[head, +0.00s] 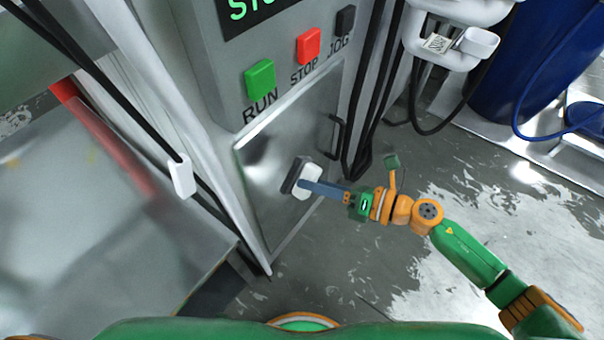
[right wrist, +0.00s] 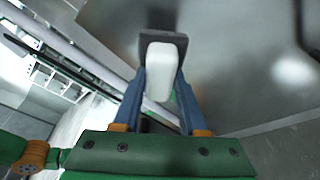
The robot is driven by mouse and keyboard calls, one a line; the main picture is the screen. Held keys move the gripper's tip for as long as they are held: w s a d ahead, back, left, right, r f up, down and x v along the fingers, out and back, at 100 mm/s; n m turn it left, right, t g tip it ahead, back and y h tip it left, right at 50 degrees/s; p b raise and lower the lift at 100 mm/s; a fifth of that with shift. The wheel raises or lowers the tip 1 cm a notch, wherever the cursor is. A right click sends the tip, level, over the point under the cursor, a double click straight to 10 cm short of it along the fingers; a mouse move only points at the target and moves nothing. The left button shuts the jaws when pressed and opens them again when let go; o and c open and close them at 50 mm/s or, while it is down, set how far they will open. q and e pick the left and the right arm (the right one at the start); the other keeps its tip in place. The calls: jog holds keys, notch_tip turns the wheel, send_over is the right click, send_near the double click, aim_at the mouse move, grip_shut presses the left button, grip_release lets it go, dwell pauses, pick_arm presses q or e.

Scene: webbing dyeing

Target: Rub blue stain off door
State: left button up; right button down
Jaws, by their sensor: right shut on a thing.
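The grey metal door (head: 290,125) is on the cabinet front below the buttons in the head view, and it fills much of the right wrist view (right wrist: 240,60). My right gripper (head: 305,184) is shut on a white block with a dark grey pad (head: 307,177). The pad faces the door's lower middle and looks to be against it or very close. In the right wrist view, the block (right wrist: 160,70) sits between both blue fingers. I see no blue stain on the door; the pad may hide part of it. My left gripper is not in view.
A green RUN button (head: 260,79), a red STOP button (head: 308,45) and a dark JOG button (head: 346,19) sit above the door. A dark handle (head: 337,138) is at its right edge. Black cables hang to the right. A blue drum (head: 530,60) stands at the back right.

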jog(key=shift+s+d, duration=0.35)
jog(key=shift+d, duration=0.1)
jog(key=shift+d, duration=0.1)
jog(key=shift+s+d+b, duration=0.35)
jog(key=shift+s+d, duration=0.55)
jog(key=shift+d, duration=0.25)
jog(key=shift+r, duration=0.1)
